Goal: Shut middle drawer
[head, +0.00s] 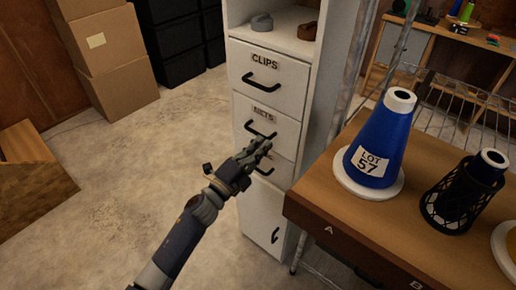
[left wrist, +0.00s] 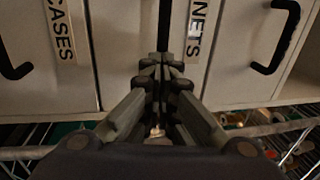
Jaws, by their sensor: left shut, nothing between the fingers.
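A white cabinet (head: 310,100) has stacked drawers. The middle drawer (head: 289,131), labelled NETS, has a black handle and sits below the CLIPS drawer (head: 288,75). Its front looks nearly flush with its neighbours; I cannot tell whether a small gap is left. My left gripper (head: 264,148) is shut and empty, with its tips at the lower part of the NETS front; contact is unclear. My right gripper is not in view.
A wooden table (head: 318,200) stands close on the right, carrying a blue cone (head: 378,146) and a black spool (head: 461,192). Cardboard boxes (head: 107,60) stand at the back left, and a wooden crate (head: 30,180) at left. The floor between is clear.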

